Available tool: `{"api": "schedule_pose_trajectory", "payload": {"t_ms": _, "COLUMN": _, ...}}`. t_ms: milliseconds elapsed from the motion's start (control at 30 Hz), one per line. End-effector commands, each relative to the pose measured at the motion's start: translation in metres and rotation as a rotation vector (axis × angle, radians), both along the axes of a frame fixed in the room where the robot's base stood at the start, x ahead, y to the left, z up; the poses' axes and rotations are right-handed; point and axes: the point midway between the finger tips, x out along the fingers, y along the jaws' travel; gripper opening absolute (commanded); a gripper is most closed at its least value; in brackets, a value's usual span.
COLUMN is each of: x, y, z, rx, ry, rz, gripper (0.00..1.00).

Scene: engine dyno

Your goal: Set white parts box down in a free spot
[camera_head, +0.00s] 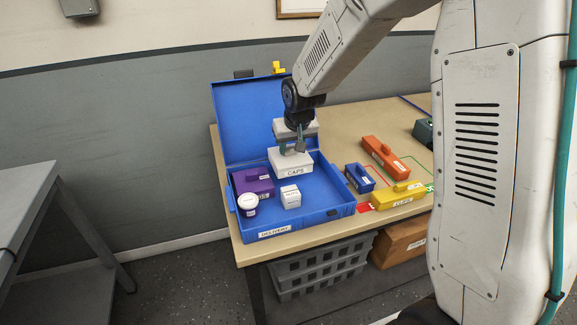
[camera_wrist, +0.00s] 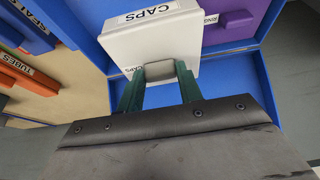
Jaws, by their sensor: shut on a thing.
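The white parts box (camera_head: 290,163), labelled CAPS, is over the right back part of the open blue case (camera_head: 324,213) labelled DELIVERY. My gripper (camera_head: 292,149) is above the box and shut on the grip at its top. In the wrist view the white box (camera_wrist: 153,43) shows just beyond the fingers (camera_wrist: 159,85) of my gripper. I cannot tell whether the box touches the case floor. Inside the case are a purple box (camera_head: 252,181) at the left, a round white-lidded tub (camera_head: 248,204) and a small white carton (camera_head: 290,196) in front.
Right of the case on the tan table (camera_head: 222,167) are a blue box (camera_head: 359,177), an orange box (camera_head: 385,158) and a yellow box (camera_head: 398,196). The case lid (camera_head: 247,118) stands open behind. The case floor is bare at the front right.

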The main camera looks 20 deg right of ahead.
Motion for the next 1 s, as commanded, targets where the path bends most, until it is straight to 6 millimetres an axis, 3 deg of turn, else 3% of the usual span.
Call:
{"api": "schedule_pose_trajectory", "payload": {"t_ms": 500, "x": 0.0, "y": 0.002, "z": -0.059, "rx": 0.0, "ry": 0.0, "rz": 0.003, "gripper": 0.0}}
{"api": "schedule_pose_trajectory", "payload": {"t_ms": 833, "x": 0.0, "y": 0.003, "z": -0.063, "rx": 0.001, "ry": -0.001, "rz": 0.003, "gripper": 0.0}}
{"api": "schedule_pose_trajectory", "payload": {"t_ms": 867, "x": 0.0, "y": 0.003, "z": -0.063, "rx": 0.001, "ry": 0.0, "rz": 0.003, "gripper": 0.39}}
{"api": "schedule_pose_trajectory", "payload": {"t_ms": 933, "x": 0.0, "y": 0.003, "z": -0.063, "rx": 0.001, "ry": -0.001, "rz": 0.003, "gripper": 0.58}}
{"api": "schedule_pose_trajectory", "payload": {"t_ms": 1000, "x": 0.0, "y": 0.003, "z": -0.063, "rx": 0.001, "ry": -0.001, "rz": 0.003, "gripper": 0.58}}
